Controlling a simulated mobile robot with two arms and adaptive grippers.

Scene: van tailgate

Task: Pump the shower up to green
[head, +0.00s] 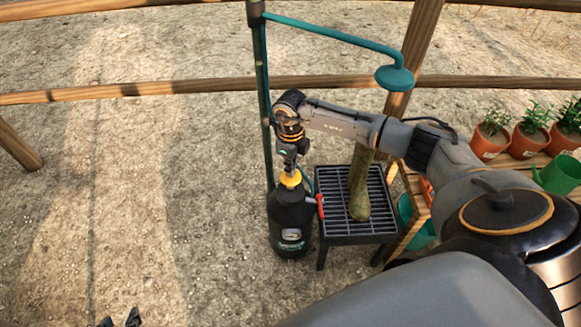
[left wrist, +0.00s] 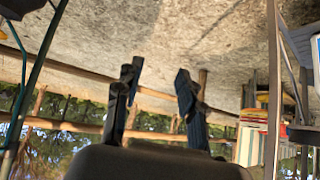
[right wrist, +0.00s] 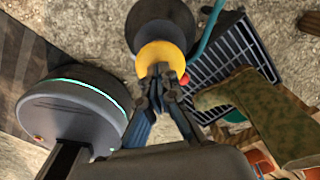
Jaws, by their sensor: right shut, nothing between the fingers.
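The shower's black pressure tank (head: 290,215) stands upright on the ground with a round gauge (head: 292,234) on its front; the gauge reading is too small to tell. A yellow pump knob (head: 291,180) tops it and also shows in the right wrist view (right wrist: 168,53). My right gripper (head: 288,166) is shut and empty, pointing down at the knob; its fingertips (right wrist: 158,76) overlap the knob's edge, and I cannot tell whether they touch. A teal shower head (head: 395,78) hangs above on a pipe. My left gripper (head: 120,319) is open and empty at the bottom edge, also in its wrist view (left wrist: 158,88).
A black grated stand (head: 335,205) beside the tank bears a long olive, muddy item (head: 358,190). A red handle (head: 320,206) is between tank and stand. Potted plants (head: 530,140) and a green watering can (head: 560,174) are at right. Ground at left is free.

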